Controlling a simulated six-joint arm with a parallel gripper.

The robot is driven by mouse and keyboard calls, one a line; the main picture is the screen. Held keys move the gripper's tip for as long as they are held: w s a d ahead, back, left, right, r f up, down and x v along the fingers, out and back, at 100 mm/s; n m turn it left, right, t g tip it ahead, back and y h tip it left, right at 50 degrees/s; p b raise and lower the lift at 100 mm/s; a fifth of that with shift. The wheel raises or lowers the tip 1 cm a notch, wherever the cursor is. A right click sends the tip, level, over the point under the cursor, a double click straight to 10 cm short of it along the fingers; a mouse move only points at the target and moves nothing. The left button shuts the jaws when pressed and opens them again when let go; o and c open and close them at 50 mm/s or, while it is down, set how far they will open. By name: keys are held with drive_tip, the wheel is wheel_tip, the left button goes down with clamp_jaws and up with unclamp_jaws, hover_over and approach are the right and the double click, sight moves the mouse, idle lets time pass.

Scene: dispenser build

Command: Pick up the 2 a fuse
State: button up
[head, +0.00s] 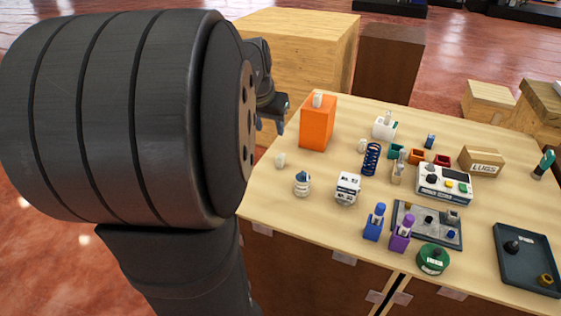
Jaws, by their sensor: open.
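No label reading 2 A can be made out, so I cannot tell which part is the 2 A fuse.
The wooden table (320,222) also holds a white meter-like device (443,184), a LUGS box (481,161), small coloured bins (417,155), blue (374,222) and purple (401,234) bottles, a green spool (433,259) and a dark tray (515,275). The front left is mostly clear.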

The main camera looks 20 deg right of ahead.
sight(279, 160)
drive_tip(key=x, duration=1.7)
drive_tip(key=shift+f, duration=0.2)
clamp_jaws()
drive_tip(key=shift+r, duration=0.1)
